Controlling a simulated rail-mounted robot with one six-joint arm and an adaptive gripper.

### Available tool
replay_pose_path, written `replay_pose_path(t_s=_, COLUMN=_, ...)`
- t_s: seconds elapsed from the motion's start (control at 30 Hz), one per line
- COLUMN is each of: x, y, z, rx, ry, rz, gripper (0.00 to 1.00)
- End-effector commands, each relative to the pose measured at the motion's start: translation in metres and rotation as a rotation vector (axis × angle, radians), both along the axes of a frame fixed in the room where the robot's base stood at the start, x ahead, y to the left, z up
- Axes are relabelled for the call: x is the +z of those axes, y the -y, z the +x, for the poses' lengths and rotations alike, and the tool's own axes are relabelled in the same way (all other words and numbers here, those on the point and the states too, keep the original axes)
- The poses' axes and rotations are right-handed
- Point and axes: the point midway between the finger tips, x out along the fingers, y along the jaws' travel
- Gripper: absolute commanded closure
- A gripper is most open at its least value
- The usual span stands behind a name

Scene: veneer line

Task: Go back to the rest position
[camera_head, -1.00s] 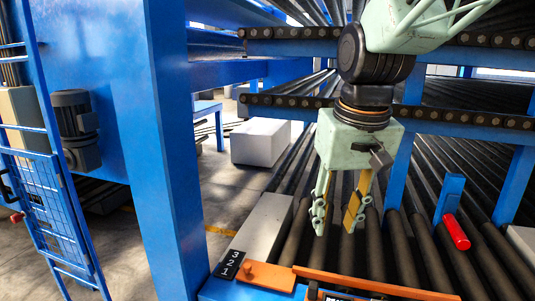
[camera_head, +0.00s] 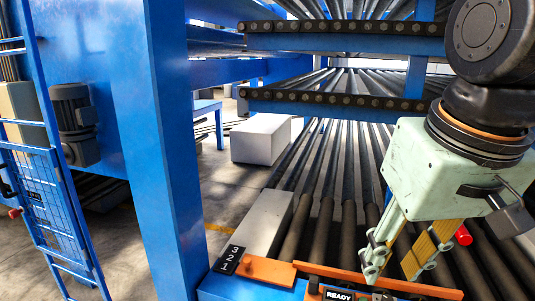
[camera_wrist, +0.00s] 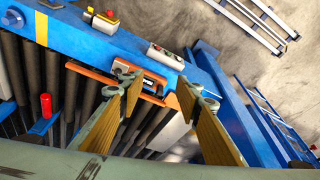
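My gripper (camera_head: 396,265) is at the right of the head view, pale green with yellow-brown finger pads, pointing down over the front of the roller bed (camera_head: 320,220). Its two fingers are apart with nothing between them. In the wrist view my gripper (camera_wrist: 163,88) also shows spread fingers. The fingertips appear near the orange rail (camera_head: 370,281) at the bed's front edge; I cannot tell the exact gap. The rail also shows in the wrist view (camera_wrist: 88,71).
A blue post (camera_head: 165,130) stands left of the rollers. Blue roller tiers (camera_head: 330,46) hang above the bed. A red cylinder (camera_head: 463,236) shows just behind my gripper. A white block (camera_head: 260,141) lies on the floor. A READY sign (camera_head: 338,295) is in front.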

Motion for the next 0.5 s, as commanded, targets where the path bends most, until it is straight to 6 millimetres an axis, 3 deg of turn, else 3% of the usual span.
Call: replay_pose_path(t_s=0.5, x=-0.024, y=0.015, z=-0.074, rx=-0.034, ry=0.041, rz=-0.002, gripper=0.69)
